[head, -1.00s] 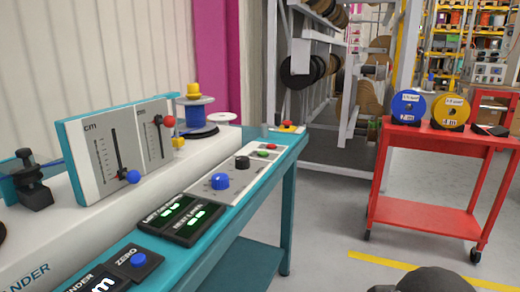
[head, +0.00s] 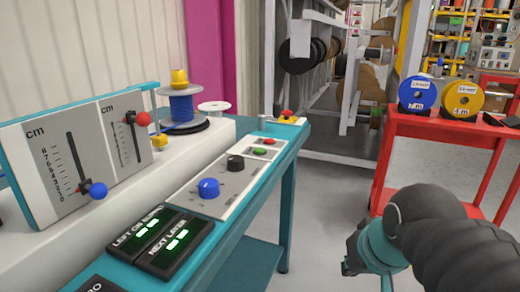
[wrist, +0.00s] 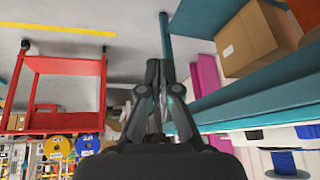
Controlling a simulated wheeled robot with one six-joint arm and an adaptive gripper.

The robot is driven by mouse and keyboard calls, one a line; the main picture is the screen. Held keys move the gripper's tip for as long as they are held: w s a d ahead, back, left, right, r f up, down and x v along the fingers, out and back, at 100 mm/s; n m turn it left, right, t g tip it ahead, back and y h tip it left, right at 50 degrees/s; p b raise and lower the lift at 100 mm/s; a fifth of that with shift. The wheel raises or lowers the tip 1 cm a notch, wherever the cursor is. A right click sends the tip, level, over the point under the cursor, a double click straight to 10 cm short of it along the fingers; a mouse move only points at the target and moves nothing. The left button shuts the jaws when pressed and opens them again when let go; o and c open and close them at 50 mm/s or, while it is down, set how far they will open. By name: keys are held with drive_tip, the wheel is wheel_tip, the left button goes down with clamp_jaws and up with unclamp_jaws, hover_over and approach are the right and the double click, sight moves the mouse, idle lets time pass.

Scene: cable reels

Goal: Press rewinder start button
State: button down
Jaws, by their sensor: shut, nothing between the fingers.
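The rewinder's control panel (head: 222,178) lies on the teal bench in the head view. It has a green button (head: 260,151) with a red button (head: 269,142) just behind it. Nearer are a black knob (head: 235,163) and a blue knob (head: 208,188). None of the controls is covered. My gripper (wrist: 158,66) shows in the wrist view with its fingers together and nothing between them. In the head view my arm is at the lower right, right of the bench and apart from the panel. The buttons do not show in the wrist view.
A red-topped stop button (head: 287,114) sits at the bench's far end. Two lit counter displays (head: 161,241) lie nearer. A red cart (head: 440,126) carrying blue and yellow reels stands right. A cardboard box (wrist: 254,38) shows in the wrist view. Floor between bench and cart is open.

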drive_tip(key=w+a+r+y, duration=0.1)
drive_tip(key=w+a+r, duration=0.3)
drive_tip(key=w+r, duration=0.4)
drive_tip(key=w+a+r+y, duration=0.2)
drive_tip(key=w+a+r, duration=0.25)
drive_tip(key=w, duration=0.55)
wheel_tip(320, 180, up, 7)
drive_tip(key=y, duration=0.3)
hover_over(262, 150)
drive_tip(key=shift+w+r+t, duration=0.1)
drive_tip(key=shift+t, duration=0.2)
drive_tip(key=shift+f+b, duration=2.3)
drive_tip(key=shift+f, duration=2.15)
drive_tip(key=shift+f, duration=0.1)
drive_tip(key=shift+f, duration=0.3)
